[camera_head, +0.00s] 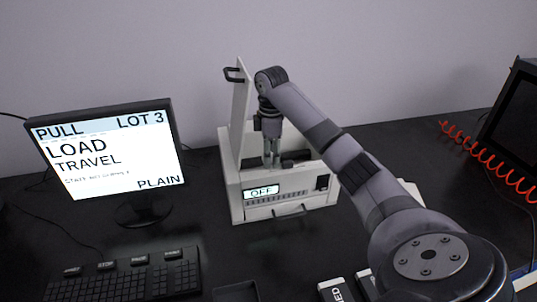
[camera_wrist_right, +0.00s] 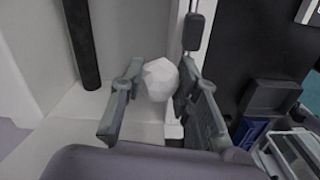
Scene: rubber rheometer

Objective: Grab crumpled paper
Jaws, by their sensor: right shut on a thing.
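The crumpled paper (camera_wrist_right: 159,78) is a white faceted ball between the two fingers of my right gripper (camera_wrist_right: 158,100) in the right wrist view. The fingers are shut on it. In the head view my right gripper (camera_head: 272,158) points down into the open top of the white rheometer box (camera_head: 300,211). The paper cannot be made out in the head view. My left gripper is not in view.
The box's lid (camera_head: 240,110) stands raised beside my gripper, and its display reads OFF. A monitor (camera_head: 105,150) and a keyboard (camera_head: 125,284) are at left. A red coiled cable (camera_head: 488,160) and a dark screen are at right. Trays lie at the front.

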